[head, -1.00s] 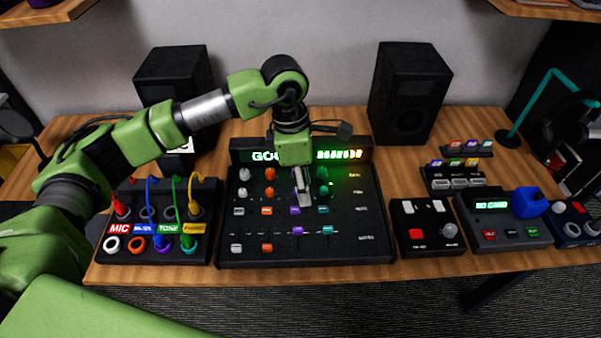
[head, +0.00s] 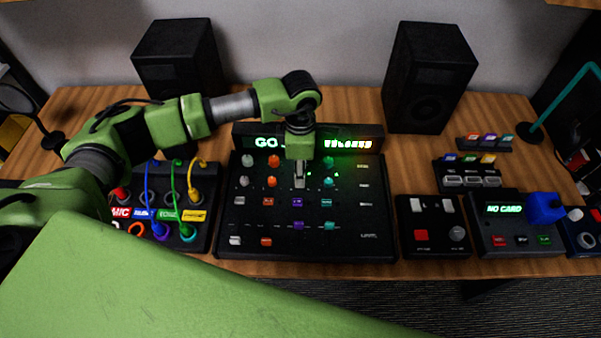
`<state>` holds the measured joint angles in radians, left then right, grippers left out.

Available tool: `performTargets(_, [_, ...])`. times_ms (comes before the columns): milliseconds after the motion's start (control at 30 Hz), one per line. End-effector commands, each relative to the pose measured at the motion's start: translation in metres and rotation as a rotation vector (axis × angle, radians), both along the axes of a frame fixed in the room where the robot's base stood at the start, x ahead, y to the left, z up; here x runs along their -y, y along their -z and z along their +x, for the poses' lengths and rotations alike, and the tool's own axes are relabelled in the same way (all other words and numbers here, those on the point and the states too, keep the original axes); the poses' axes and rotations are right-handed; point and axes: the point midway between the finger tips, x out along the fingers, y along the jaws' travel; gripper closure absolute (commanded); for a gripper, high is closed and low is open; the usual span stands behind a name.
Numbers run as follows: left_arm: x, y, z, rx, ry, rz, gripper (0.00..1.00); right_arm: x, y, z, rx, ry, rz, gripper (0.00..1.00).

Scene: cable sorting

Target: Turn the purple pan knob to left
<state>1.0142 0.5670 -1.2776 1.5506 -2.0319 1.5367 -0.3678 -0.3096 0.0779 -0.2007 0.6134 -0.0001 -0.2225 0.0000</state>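The black mixing console (head: 375,225) stands in the middle of the table, with white, orange, purple and teal control columns. My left gripper (head: 299,181) points down over the purple column, its fingertips at the lower knob row. The purple knobs, the pan knob included, are hidden behind the gripper. I cannot tell whether the fingers are open or shut, or whether they touch a knob. Below them the purple button (head: 297,202) and purple fader cap (head: 298,225) show. My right gripper is not in view.
Orange knobs (head: 271,181) and teal knobs (head: 328,182) flank the gripper closely. A cable box (head: 200,235) with plugged cables stands left of the console. A black box (head: 435,240) and a card reader (head: 512,240) stand right. Two speakers (head: 180,55) (head: 430,75) stand behind.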

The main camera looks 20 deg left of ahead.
Motion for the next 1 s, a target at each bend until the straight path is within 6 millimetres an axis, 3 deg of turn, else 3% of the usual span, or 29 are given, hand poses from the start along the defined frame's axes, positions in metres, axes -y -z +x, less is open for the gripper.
performTargets(200, [0.001,0.025,0.0,0.0,0.001,-0.001,0.67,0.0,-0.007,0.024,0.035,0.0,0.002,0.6])
performTargets(567, [0.0,0.032,0.0,0.001,0.001,-0.001,0.67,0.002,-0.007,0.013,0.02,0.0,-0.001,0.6])
performTargets(700, [0.0,0.032,0.0,0.001,0.001,-0.001,0.99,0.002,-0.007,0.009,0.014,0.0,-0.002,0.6])
performTargets(1000, [0.0,0.032,0.0,0.001,-0.008,-0.001,1.0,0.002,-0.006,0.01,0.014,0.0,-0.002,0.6])
